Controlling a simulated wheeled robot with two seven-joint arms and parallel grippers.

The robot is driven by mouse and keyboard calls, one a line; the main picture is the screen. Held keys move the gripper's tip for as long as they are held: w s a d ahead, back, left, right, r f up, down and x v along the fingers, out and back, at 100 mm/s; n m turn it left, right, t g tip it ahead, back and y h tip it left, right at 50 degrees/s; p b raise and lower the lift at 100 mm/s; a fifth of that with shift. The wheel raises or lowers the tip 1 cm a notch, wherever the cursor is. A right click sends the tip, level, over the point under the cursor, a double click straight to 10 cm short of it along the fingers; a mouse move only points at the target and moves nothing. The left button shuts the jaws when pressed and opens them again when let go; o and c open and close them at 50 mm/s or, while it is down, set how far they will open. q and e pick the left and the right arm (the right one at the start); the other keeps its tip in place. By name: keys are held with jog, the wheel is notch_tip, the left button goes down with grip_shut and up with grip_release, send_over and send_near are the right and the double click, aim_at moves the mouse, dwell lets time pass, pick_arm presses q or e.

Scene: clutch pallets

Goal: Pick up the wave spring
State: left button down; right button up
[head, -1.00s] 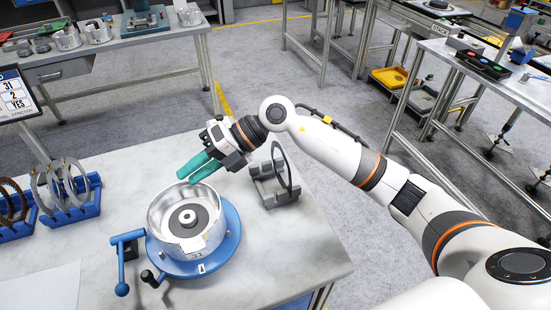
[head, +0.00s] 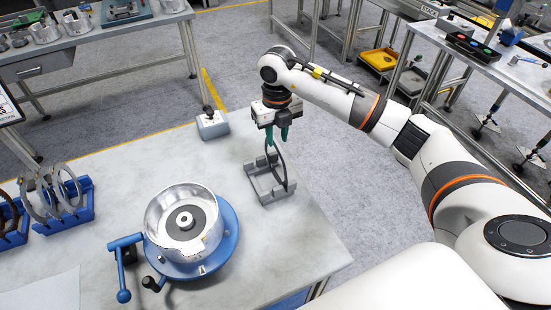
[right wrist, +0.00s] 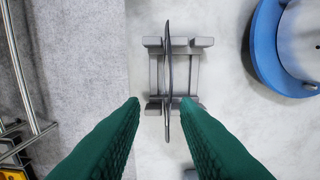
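The wave spring is a thin dark ring (head: 279,168) standing on edge in a grey stand (head: 262,191) near the table's far right edge. In the right wrist view the ring (right wrist: 168,70) shows edge-on as a dark narrow strip over the stand (right wrist: 181,72). My right gripper (head: 277,138) points down over the top of the ring, with green fingers. In the right wrist view its fingertips (right wrist: 162,104) are apart, one on each side of the ring's line, with a gap on both sides. Contact with the ring does not show. My left gripper is out of view.
A silver drum on a blue round base (head: 226,245) stands left of the stand, with a blue lever (head: 123,268) beside it. Blue racks (head: 72,208) with rings stand at the left. The table between is clear.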

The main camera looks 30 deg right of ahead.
aim_at(275, 147)
jog(key=f+p, duration=0.1)
jog(key=f, duration=0.1)
jog(key=f+p, duration=0.1)
jog(key=f, duration=0.1)
jog(key=shift+s+a+f+p, duration=0.1)
jog(key=shift+s+a+p, duration=0.2)
jog(key=shift+a, duration=0.1)
jog(key=shift+w+f, duration=0.15)
jog(key=shift+f, duration=0.4)
grip_shut()
